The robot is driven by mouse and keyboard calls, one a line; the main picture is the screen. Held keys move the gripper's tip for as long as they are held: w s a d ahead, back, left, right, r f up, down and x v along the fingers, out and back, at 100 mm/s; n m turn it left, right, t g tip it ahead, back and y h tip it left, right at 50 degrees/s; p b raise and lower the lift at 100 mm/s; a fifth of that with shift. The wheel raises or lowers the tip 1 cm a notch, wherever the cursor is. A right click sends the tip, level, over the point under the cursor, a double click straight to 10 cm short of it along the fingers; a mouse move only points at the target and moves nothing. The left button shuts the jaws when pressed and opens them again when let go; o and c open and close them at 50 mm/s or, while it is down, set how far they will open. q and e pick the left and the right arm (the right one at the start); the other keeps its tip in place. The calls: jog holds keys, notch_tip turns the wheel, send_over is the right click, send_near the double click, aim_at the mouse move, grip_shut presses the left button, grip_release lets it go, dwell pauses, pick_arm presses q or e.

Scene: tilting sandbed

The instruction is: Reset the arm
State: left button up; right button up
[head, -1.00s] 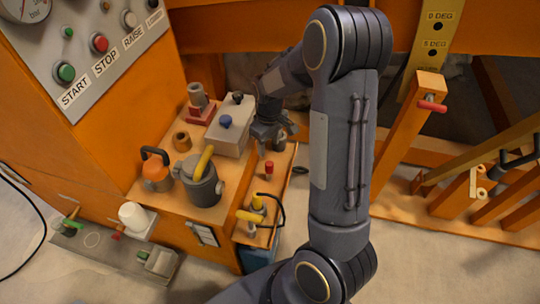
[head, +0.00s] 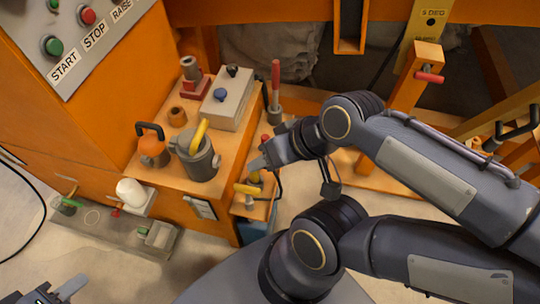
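My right arm comes in from the right, folded, with its wrist reaching over the front right corner of the orange bench. My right gripper (head: 262,160) is just above the small front shelf, close to the yellow-handled valve (head: 250,189); whether it touches it is unclear. Its fingers are small and partly hidden, so I cannot tell if they are open. An upright red-handled lever (head: 275,82) stands behind it, clear of the gripper. My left gripper (head: 58,291) shows only in part at the bottom left edge, far from the bench objects, its opening unclear.
The orange bench (head: 228,140) holds a grey box (head: 229,103), a grey pot with a yellow handle (head: 198,159) and an orange jug (head: 152,150). A button panel (head: 68,35) is at upper left. Orange posts (head: 409,95) stand at right. Open sandy floor lies in front.

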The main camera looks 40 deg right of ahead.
notch_tip(320, 180, up, 16)
jog(key=p, duration=1.6)
